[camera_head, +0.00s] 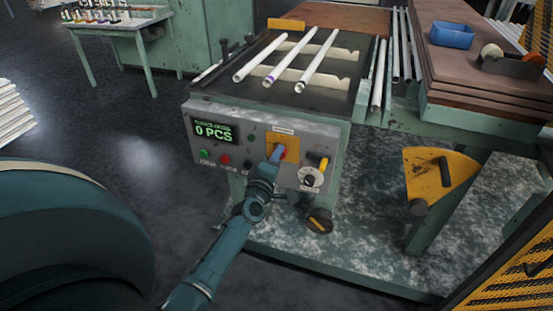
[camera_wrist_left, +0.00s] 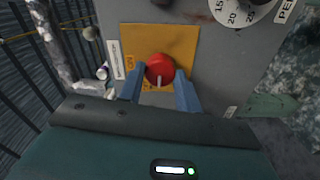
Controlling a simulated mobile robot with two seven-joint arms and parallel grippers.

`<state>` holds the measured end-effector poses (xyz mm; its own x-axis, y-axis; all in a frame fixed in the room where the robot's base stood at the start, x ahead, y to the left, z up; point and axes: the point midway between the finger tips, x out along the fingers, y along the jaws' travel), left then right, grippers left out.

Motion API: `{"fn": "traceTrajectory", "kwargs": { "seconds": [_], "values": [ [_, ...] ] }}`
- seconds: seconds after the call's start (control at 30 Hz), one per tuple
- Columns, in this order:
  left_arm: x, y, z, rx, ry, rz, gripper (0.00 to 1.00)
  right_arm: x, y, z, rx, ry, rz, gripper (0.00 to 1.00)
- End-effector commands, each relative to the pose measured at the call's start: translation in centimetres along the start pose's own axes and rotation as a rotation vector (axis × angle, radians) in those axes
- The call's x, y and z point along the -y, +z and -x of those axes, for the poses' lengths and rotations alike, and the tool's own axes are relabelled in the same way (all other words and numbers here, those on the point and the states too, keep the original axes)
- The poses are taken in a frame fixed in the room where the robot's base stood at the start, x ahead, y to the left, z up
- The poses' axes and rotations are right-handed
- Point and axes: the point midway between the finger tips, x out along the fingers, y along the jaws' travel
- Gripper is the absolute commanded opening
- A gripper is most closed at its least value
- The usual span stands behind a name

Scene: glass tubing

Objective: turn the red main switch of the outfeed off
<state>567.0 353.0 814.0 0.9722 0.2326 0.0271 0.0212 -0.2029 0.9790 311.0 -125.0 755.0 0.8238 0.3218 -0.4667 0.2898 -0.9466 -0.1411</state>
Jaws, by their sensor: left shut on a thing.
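The red main switch (camera_wrist_left: 160,68) is a round red knob on a yellow plate (camera_wrist_left: 185,42) on the front of the grey control panel (camera_head: 225,155). A white mark on the knob points down in the left wrist view. Lettering that looks like "ON" is at the plate's left; other lettering lower down is too small to read. My left gripper (camera_head: 277,154) is shut on the knob, one blue finger on each side. In the head view the fingers hide most of the knob. My right gripper is not in view.
Right of the switch are a yellow-handled lever (camera_head: 323,163) and a white dial (camera_head: 310,178). Green and red buttons and a display (camera_head: 213,130) reading "0 PCS" are to its left. Glass tubes (camera_head: 318,58) lie on the outfeed above. A yellow guard (camera_head: 435,172) stands at right.

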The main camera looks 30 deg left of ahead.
Motion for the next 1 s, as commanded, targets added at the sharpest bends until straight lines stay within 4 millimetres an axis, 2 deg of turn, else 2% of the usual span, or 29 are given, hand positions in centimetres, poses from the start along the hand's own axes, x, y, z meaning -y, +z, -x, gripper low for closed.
{"fn": "traceTrajectory", "kwargs": {
  "seconds": [0.13, 0.17, 0.4, 0.63, 0.77, 0.87, 1.0],
  "values": [
    [0.0, 0.0, 0.0, 0.0, 0.0, -0.001, 0.11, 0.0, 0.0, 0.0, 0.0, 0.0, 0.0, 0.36],
    [0.0, 0.0, 0.0, 0.0, 0.0, -0.001, 0.36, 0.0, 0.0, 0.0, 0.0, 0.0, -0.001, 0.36],
    [0.0, 0.0, 0.0, 0.0, 0.0, -0.002, 0.56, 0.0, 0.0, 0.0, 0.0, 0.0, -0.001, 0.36],
    [0.0, 0.0, 0.1, 0.0, 0.0, -0.002, 0.56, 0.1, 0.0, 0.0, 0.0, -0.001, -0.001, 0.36],
    [0.0, 0.0, 0.9, 0.001, -0.001, -0.002, 0.56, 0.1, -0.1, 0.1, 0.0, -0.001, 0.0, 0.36],
    [0.1, 0.0, 2.5, 0.001, -0.003, -0.002, 0.56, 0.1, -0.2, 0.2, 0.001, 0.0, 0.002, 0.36],
    [0.1, 0.0, 5.8, 0.001, -0.004, -0.002, 0.56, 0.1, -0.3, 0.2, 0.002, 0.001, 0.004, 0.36]
  ]
}}
